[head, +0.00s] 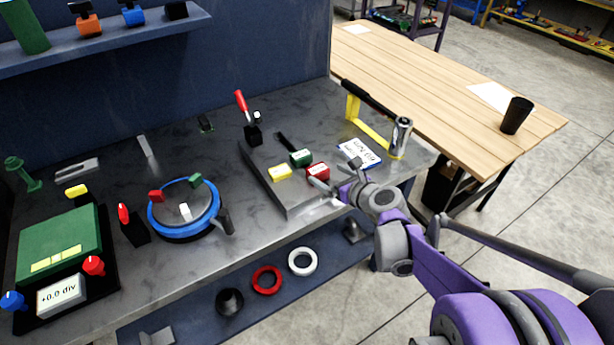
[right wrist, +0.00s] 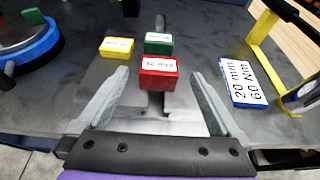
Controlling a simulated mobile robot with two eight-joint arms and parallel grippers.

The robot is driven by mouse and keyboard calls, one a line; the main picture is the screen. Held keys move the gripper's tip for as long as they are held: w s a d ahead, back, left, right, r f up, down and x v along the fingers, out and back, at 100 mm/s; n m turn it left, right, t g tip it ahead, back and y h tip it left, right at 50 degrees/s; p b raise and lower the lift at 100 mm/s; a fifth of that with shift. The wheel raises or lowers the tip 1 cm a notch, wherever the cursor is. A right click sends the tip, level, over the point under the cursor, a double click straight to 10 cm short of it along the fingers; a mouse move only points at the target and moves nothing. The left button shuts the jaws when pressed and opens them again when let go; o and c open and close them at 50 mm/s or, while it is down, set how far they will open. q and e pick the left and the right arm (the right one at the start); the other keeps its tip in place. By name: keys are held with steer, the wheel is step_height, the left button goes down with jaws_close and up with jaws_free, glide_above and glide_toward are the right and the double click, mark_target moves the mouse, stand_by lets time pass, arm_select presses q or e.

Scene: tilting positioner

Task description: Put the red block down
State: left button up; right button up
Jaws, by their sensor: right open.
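The red block (head: 318,171), with a white label on it, rests on the raised grey metal plate (head: 290,205) on the bench. In the right wrist view the red block (right wrist: 158,78) is upright, just beyond the fingertips and roughly centred between them. My right gripper (head: 330,181) is open and empty, with a finger on either side of the space in front of the block. I cannot tell whether a finger touches it. My left gripper is not in view.
A green block (head: 301,158) stands just behind the red one, and a yellow block (head: 279,173) lies to its left. A white-and-blue labelled card (head: 360,153) lies to the right. A blue-rimmed round table (head: 184,232) stands farther left. A yellow-framed tool (head: 374,132) is behind the card.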

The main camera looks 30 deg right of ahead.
mark_target(314, 167)
steer(key=x, duration=0.9)
steer(key=shift+f, duration=0.2)
steer(key=shift+r, duration=0.1)
jaws_close()
